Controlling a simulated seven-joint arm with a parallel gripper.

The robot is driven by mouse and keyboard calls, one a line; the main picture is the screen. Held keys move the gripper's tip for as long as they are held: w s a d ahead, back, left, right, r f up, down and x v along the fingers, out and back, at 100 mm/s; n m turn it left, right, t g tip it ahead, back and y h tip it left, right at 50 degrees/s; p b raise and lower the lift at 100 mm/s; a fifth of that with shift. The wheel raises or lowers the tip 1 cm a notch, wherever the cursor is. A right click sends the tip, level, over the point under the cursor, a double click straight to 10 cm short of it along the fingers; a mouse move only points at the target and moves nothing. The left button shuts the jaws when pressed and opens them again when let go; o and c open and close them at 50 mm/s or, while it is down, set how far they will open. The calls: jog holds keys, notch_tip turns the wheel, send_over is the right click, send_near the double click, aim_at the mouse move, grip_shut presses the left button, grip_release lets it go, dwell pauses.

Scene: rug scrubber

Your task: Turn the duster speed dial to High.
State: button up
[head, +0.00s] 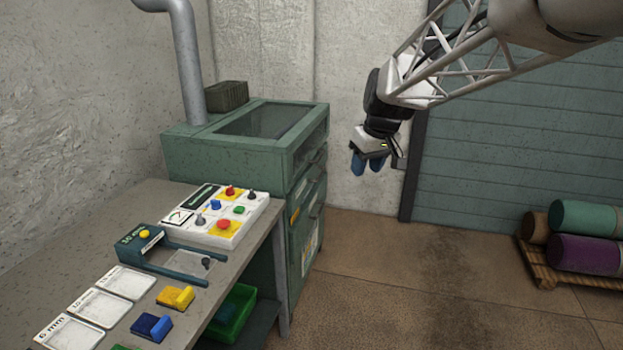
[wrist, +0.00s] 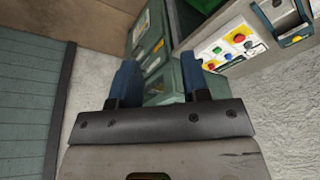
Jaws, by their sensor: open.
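A white control panel (head: 207,236) sits at the far end of the grey table, next to the green cabinet. It carries red, green, blue and dark knobs or buttons, a gauge and yellow patches. Which knob is the duster speed dial, and where it points, is too small to tell. The panel also shows in the wrist view (wrist: 217,49), at upper right. My gripper (head: 369,163) hangs in the air right of the cabinet, well apart from the panel. Its two blue fingers (wrist: 159,82) are spread, with nothing between them.
The green cabinet (head: 237,155) with a glass lid and grey pipe stands behind the panel. A teal fixture (head: 160,255), white trays (head: 97,307), a yellow block (head: 175,297) and a blue block (head: 151,326) lie nearer. A green bin (head: 233,310) sits below. Rolled rugs (head: 585,254) lie at right.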

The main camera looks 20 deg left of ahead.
jog(key=w+a+f+n, duration=0.2)
jog(key=w+a, duration=0.4)
jog(key=a, duration=0.4)
jog(key=n+g+y, duration=0.2)
jog(key=n, duration=0.5)
send_near(217, 201)
jog(key=f, duration=0.1)
jog(key=shift+a+f, duration=0.25)
jog(key=shift+a, duration=0.15)
jog(key=shift+f, duration=0.1)
jog(key=shift+x, duration=3.8)
